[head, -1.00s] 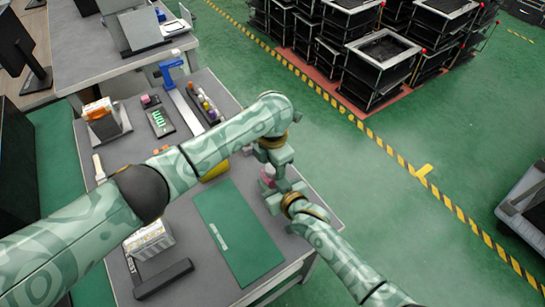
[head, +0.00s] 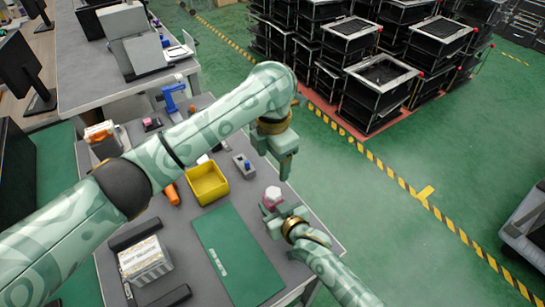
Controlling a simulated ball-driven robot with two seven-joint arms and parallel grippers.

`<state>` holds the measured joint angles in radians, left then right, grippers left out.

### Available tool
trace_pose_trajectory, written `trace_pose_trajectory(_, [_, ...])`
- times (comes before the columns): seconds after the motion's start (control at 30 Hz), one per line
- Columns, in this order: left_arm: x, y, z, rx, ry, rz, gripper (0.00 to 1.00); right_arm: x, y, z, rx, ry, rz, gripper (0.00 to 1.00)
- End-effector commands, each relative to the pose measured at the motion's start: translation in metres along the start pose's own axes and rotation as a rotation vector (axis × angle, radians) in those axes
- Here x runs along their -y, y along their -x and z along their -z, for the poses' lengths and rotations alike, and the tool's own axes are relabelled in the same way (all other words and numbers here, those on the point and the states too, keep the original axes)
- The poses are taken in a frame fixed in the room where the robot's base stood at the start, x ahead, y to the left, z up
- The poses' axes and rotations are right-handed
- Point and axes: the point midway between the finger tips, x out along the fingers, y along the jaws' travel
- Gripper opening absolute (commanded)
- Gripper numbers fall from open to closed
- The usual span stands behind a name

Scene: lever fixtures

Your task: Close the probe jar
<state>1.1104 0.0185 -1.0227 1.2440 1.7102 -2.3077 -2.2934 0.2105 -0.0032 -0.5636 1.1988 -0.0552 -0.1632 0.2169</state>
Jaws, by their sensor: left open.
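A small jar with a pink body and a pale top (head: 272,194) is at the right edge of the grey workbench. My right gripper (head: 272,212) comes from the lower right and is right against it. Its fingers partly hide the jar's lower part, and I cannot tell whether they grip it. My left gripper (head: 284,175) is open and empty, pointing down above and just right of the jar, apart from it. A separate lid is not clearly visible.
The workbench (head: 222,207) holds a yellow bin (head: 207,183), a green mat (head: 238,256), a grey block with a blue knob (head: 244,165) and a boxed stack (head: 144,260). An orange tool (head: 171,193) lies beside the bin. My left arm hides part of the bench.

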Motion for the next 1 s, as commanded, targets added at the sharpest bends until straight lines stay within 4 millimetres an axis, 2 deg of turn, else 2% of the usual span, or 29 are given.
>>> trace_pose_trajectory(0.03, [0.0, 0.0, 0.0, 0.0, 0.001, 0.0, 0.7, 0.001, 0.0, -0.001, 0.002, -0.001, 0.001, 0.0])
trace_pose_trajectory(0.07, [0.0, 0.0, 0.0, 0.0, 0.001, 0.0, 0.7, 0.001, 0.0, -0.001, 0.002, -0.001, 0.001, 0.43])
trace_pose_trajectory(0.13, [0.0, 0.0, 0.0, 0.0, 0.001, 0.0, 0.7, 0.001, 0.0, -0.001, 0.001, -0.001, 0.001, 0.63])
trace_pose_trajectory(0.17, [0.0, 0.0, 0.0, 0.0, 0.001, 0.0, 0.7, 0.001, 0.0, -0.001, 0.001, -0.001, 0.001, 0.66])
trace_pose_trajectory(0.43, [-0.001, 0.0, 0.0, 0.0, 0.001, -0.001, 0.7, 0.0, 0.001, 0.0, 0.0, -0.001, 0.001, 0.66])
trace_pose_trajectory(0.57, [0.0, 0.007, 0.0, 0.001, 0.001, -0.003, 0.7, 0.0, 0.01, 0.002, -0.001, 0.0, 0.0, 0.66])
trace_pose_trajectory(0.67, [0.0, 0.019, 0.001, 0.005, 0.001, -0.008, 0.7, 0.0, 0.027, 0.003, 0.0, 0.0, 0.0, 0.66])
trace_pose_trajectory(1.0, [0.001, 0.058, 0.001, 0.014, 0.001, -0.021, 0.7, 0.0, 0.109, 0.003, 0.0, 0.0, 0.0, 0.66])
